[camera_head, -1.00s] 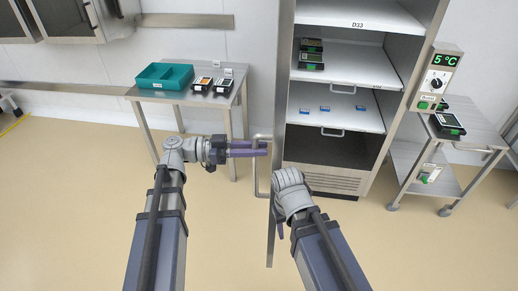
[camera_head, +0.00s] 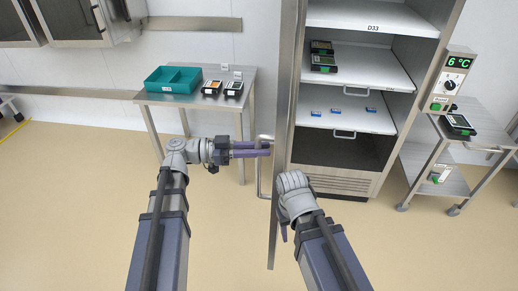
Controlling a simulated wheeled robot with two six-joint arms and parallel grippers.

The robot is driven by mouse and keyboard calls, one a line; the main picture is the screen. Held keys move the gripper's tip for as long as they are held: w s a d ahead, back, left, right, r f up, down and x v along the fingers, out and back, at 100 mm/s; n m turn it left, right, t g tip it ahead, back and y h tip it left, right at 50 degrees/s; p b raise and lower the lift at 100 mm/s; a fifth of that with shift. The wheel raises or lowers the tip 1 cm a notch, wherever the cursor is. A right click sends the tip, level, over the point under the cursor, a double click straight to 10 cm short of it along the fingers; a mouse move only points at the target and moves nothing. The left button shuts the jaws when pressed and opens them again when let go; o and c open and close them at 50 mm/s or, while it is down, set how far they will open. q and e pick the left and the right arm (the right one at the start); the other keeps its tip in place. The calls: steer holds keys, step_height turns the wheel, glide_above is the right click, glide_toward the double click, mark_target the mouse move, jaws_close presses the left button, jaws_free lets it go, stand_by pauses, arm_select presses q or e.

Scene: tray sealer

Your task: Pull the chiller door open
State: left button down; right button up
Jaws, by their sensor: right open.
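The chiller door (camera_head: 287,110) stands open and shows nearly edge-on, left of the chiller's open front. Its metal bar handle (camera_head: 258,180) is on the door's left-facing side. My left gripper (camera_head: 262,149) reaches in from the left, with its purple fingers at the upper part of the handle and shut on it. My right gripper (camera_head: 284,234) is open and empty, close to the right of the door's lower part. Its fingers are mostly hidden behind its wrist. The chiller (camera_head: 372,24) shows its inner shelves.
Shelves hold dark packs (camera_head: 322,60) and small blue items (camera_head: 338,111). A steel table (camera_head: 160,97) with a teal tray (camera_head: 150,84) stands left. A control box (camera_head: 452,80) reading 6 °C and a cart (camera_head: 430,160) stand right. The foreground floor is clear.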

arm_select(q)
steer(key=c, duration=0.8)
jaws_free()
steer(key=shift+s, duration=0.1)
steer(key=shift+o, duration=0.2)
steer(key=a, duration=0.7)
steer(key=shift+s+a, duration=0.35)
steer(key=shift+s, duration=0.1)
